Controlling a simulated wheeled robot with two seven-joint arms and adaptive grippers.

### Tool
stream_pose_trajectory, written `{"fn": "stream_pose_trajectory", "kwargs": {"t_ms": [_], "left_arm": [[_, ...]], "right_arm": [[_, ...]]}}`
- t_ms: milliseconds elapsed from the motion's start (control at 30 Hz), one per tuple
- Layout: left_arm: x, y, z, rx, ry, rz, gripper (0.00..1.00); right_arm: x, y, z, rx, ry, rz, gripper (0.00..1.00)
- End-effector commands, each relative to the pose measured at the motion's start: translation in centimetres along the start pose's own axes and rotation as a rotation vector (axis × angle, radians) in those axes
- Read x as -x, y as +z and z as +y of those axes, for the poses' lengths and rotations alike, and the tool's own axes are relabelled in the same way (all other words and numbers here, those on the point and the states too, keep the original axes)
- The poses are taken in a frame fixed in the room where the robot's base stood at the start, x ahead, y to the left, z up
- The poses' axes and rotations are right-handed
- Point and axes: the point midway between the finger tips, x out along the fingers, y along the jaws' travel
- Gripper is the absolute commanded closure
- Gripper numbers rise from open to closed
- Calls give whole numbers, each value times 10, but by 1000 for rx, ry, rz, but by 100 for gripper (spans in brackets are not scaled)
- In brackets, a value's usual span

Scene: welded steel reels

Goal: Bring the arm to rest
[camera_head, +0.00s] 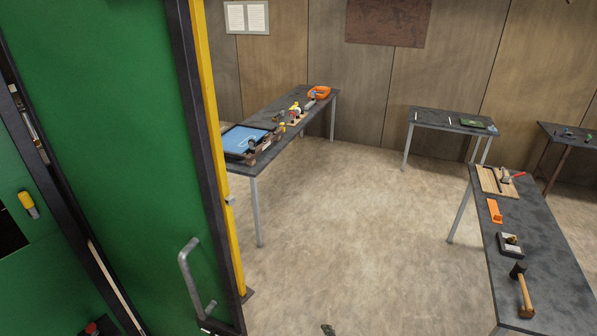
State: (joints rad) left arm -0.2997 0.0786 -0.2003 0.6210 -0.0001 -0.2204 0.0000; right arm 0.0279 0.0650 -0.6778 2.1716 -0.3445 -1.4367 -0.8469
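A large green panel (110,120) with a grey handle (190,275) and a yellow-edged frame (212,130) fills the left. Dark tables with tools stand at the back left (287,105), back right (430,118) and right (540,245). The floor (340,220) between them is clear.

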Motion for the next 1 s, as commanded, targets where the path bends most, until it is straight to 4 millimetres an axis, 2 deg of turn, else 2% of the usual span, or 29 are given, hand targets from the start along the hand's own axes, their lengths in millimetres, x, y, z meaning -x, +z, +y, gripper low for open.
{"fn": "stream_pose_trajectory", "kwargs": {"t_ms": [33, 200, 300, 400, 600, 833, 900, 1000], "left_arm": [[0, 0, 0, 0, 0, 0, 60], [0, 0, 0, 0, 0, 0, 60], [0, 0, 0, 0, 0, 0, 60], [0, 0, 0, 0, 0, 0, 60], [0, 1, -1, 0, -1, -1, 60], [0, 1, -1, 0, -1, -1, 60], [-8, 1, -1, 0, -2, 0, 60], [-15, 4, -1, 0, -1, -3, 60]], "right_arm": [[1, 34, -22, -136, -50, -33, 66], [21, 135, -89, -589, -164, -164, 66], [39, 180, -122, -797, -199, -241, 66], [57, 212, -146, -951, -214, -305, 66], [91, 258, -184, -1177, -222, -413, 66], [132, 299, -218, -1383, -209, -529, 66], [108, 300, -231, -1379, -220, -526, 66], [83, 304, -249, -1374, -229, -529, 66]]}}
